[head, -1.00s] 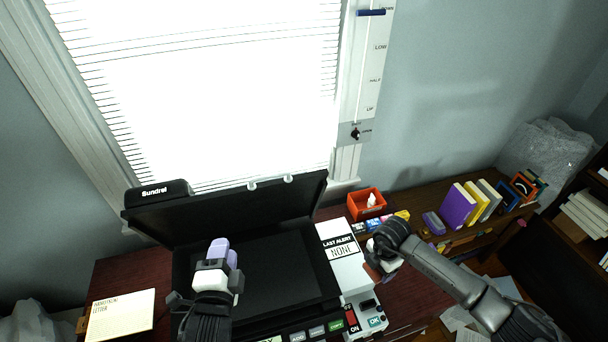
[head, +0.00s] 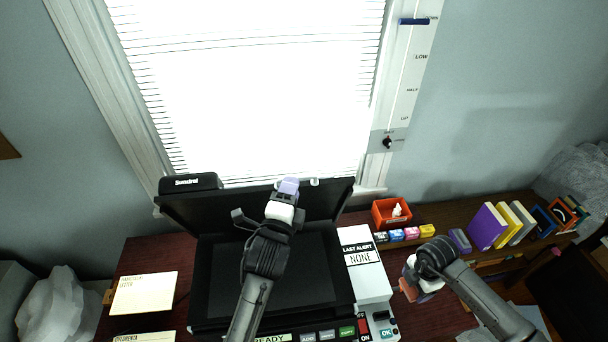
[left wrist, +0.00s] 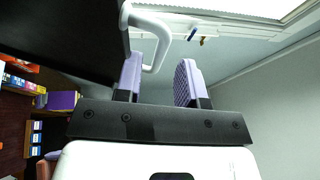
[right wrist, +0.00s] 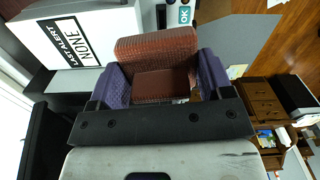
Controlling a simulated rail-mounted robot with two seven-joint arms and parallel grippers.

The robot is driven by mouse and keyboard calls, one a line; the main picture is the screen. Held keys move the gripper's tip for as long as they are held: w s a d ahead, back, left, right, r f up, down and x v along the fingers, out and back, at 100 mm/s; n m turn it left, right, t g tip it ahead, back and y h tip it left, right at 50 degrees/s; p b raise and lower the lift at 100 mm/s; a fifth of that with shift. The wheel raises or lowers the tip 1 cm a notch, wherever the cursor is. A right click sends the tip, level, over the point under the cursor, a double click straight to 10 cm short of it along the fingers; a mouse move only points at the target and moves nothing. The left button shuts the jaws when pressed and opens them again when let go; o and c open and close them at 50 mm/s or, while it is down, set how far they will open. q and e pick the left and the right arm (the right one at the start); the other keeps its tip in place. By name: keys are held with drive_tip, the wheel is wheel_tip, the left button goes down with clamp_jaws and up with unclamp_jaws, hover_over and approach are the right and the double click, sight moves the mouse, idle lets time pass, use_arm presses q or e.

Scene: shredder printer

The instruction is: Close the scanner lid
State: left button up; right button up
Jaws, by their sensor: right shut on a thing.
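The black scanner lid (head: 228,212) stands open, tilted up at the back of the scanner, with the dark scanner bed (head: 225,290) showing in front. A white handle (left wrist: 152,40) is on the lid's edge; part of it shows at the lid's top in the head view (head: 314,182). My left gripper (head: 289,187) is at the lid's top edge by the handle. In the left wrist view, its purple fingers (left wrist: 160,82) are apart, with the handle's bar between or just beyond them; contact is unclear. My right gripper (head: 406,288) is shut on a reddish-brown ridged block (right wrist: 155,50), right of the scanner.
A white "Last Alert" panel (head: 362,270) adjoins the scanner's right side. Control buttons (head: 328,335) line the front. An orange tray (head: 390,214), small coloured boxes (head: 411,234) and books (head: 488,226) stand behind and to the right. A letter sheet (head: 144,292) lies left.

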use_arm(q)
drive_tip(key=shift+x, duration=1.8)
clamp_jaws()
